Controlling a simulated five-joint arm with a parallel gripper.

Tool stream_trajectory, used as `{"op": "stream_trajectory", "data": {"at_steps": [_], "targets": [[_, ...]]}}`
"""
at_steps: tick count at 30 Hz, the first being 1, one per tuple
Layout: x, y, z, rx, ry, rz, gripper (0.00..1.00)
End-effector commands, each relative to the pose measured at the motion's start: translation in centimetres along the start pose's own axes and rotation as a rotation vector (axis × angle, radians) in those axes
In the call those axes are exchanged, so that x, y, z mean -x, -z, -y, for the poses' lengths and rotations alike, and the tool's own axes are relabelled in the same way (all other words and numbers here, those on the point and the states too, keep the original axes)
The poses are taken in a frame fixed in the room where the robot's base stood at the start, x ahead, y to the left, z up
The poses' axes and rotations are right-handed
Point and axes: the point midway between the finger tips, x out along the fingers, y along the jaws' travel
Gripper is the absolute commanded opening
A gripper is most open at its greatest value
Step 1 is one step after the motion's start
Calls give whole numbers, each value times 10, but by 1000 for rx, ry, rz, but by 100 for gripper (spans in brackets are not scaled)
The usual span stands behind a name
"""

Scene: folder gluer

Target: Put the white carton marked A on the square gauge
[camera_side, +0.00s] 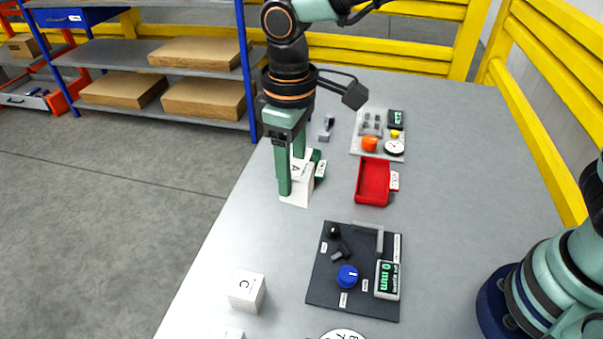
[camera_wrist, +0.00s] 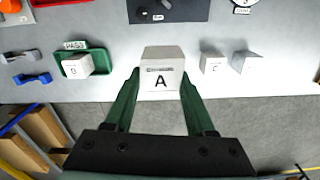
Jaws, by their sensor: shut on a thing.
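The white carton marked A (camera_side: 295,192) is between the green fingers of my gripper (camera_side: 291,178), and the gripper is shut on it. The carton is upright at the table's left side; I cannot tell whether its base touches the table. In the wrist view, carton A (camera_wrist: 161,82) shows its letter between the fingertips (camera_wrist: 160,76). A dark panel (camera_side: 322,283) nearer the side camera carries a grey square-cornered bracket (camera_side: 369,236), which looks like the square gauge. The bracket is empty and apart from my gripper. The panel's edge shows in the wrist view (camera_wrist: 190,13).
A green tray (camera_wrist: 104,61) marked PASS holds carton B (camera_wrist: 77,65). A red tray (camera_side: 373,183) and a light instrument board (camera_side: 378,152) lie right of my gripper. The table between gripper and dark panel is clear.

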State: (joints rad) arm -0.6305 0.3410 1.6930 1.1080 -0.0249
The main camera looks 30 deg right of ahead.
Motion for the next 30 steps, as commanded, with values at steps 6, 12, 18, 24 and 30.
{"op": "stream_trajectory", "data": {"at_steps": [6, 12, 18, 24, 30], "targets": [[-37, -50, -25, -4, 0, 2, 4], [-62, -90, -37, -2, 0, -1, 4], [-74, -112, -42, 0, 0, -2, 4], [-82, -115, -42, 1, 0, 0, 4], [-99, -116, -42, 0, 1, 3, 4]]}}
